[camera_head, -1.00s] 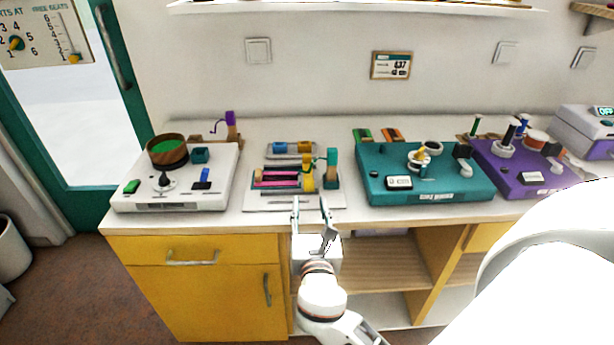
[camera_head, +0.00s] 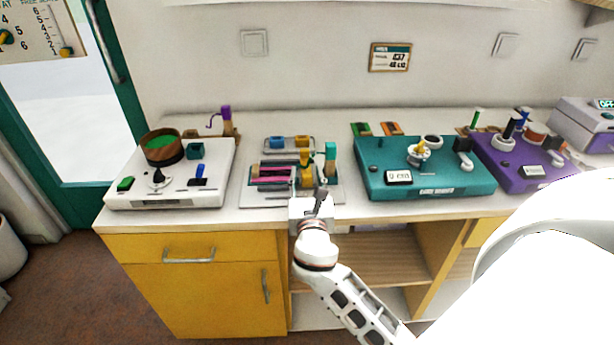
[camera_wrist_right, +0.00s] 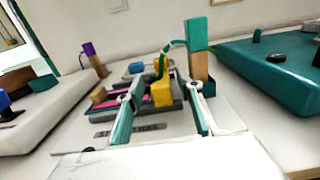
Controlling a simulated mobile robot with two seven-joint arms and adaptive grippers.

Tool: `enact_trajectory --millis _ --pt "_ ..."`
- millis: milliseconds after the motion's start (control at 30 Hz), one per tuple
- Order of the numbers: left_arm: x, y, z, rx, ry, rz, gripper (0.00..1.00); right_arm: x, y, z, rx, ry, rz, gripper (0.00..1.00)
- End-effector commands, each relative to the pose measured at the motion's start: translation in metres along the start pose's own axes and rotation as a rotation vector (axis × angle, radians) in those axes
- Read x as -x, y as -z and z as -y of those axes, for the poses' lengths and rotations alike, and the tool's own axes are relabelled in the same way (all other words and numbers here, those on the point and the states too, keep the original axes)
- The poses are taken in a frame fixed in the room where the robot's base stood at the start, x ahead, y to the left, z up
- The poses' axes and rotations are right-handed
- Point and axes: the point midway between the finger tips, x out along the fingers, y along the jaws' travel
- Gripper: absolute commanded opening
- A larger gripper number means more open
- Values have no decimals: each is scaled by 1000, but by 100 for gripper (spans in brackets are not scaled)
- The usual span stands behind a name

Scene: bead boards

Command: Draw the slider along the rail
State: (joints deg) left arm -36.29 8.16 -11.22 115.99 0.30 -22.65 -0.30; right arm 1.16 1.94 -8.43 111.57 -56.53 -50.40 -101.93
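A grey board with rails (camera_head: 262,199) lies on the counter, left of the teal board. A yellow block (camera_head: 306,178), which looks like the slider, sits upright at the right end of its dark and pink rails; it also shows in the right wrist view (camera_wrist_right: 162,94). My right gripper (camera_head: 309,190) is at the board's front edge. In the right wrist view its fingers (camera_wrist_right: 162,104) are spread, with the yellow block seen between and apparently beyond them. I cannot tell whether they touch it. My left gripper is out of view.
A teal post (camera_head: 330,152) with a thin green arm stands close to the right of the yellow block. A white board (camera_head: 217,180) stands left, a teal board (camera_head: 466,185) right, and a purple board (camera_head: 512,183) farther right. The wall is behind.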

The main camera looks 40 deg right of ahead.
Motion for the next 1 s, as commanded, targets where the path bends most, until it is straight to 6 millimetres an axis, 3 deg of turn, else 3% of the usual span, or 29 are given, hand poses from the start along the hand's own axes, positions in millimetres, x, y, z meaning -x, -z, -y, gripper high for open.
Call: enact_trajectory --millis 133,300,533,800,1000 --pt "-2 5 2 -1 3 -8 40 0 0 0 0 0 0 36" --pt "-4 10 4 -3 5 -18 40 0 0 0 0 0 0 0" --pt "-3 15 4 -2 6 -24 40 0 -2 -9 -2 1 1 0" --pt "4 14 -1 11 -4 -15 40 -1 -2 -75 -3 -1 0 0" --pt "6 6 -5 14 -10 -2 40 0 -1 -102 -1 0 1 0"
